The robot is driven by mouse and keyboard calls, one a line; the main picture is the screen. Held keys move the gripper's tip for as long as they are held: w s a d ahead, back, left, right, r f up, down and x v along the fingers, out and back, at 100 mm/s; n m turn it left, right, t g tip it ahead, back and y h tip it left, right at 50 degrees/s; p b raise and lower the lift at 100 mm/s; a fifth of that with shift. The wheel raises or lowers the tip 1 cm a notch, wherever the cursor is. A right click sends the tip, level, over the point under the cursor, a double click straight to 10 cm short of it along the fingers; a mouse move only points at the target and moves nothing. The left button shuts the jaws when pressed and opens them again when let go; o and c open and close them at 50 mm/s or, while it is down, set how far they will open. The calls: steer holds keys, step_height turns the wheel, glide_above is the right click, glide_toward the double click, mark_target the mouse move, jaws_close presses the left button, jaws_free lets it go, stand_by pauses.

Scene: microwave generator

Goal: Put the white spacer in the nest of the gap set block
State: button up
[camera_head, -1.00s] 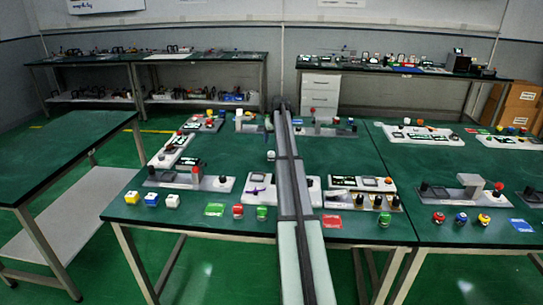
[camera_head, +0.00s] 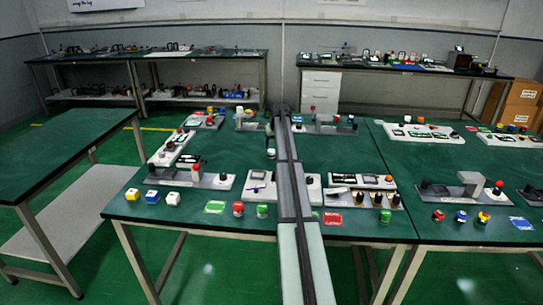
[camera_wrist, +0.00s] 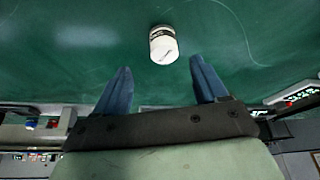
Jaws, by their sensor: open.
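A short white cylinder with a dark printed mark, which looks like the white spacer (camera_wrist: 163,46), lies or stands on the green surface in the wrist view. My gripper (camera_wrist: 160,65) is open, with its two blue fingers apart. The cylinder is in line with the gap between the fingertips, just beyond them and clear of both. In the head view a small white piece (camera_head: 271,153) stands beside my arm and looks like the same one. My gripper is hard to make out there. Several grey fixtures stand on the bench; I cannot tell which is the gap set block.
A fixture with black knobs (camera_head: 365,197) stands right of my arm. Open surface surrounds the white piece.

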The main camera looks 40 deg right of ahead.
mark_target(272, 151)
steer(key=shift+a+x, duration=0.2)
steer(key=shift+x, duration=1.3)
steer(key=shift+a+x, duration=0.15)
steer(key=shift+x, duration=1.35)
steer(key=shift+c, duration=0.3)
jaws_close()
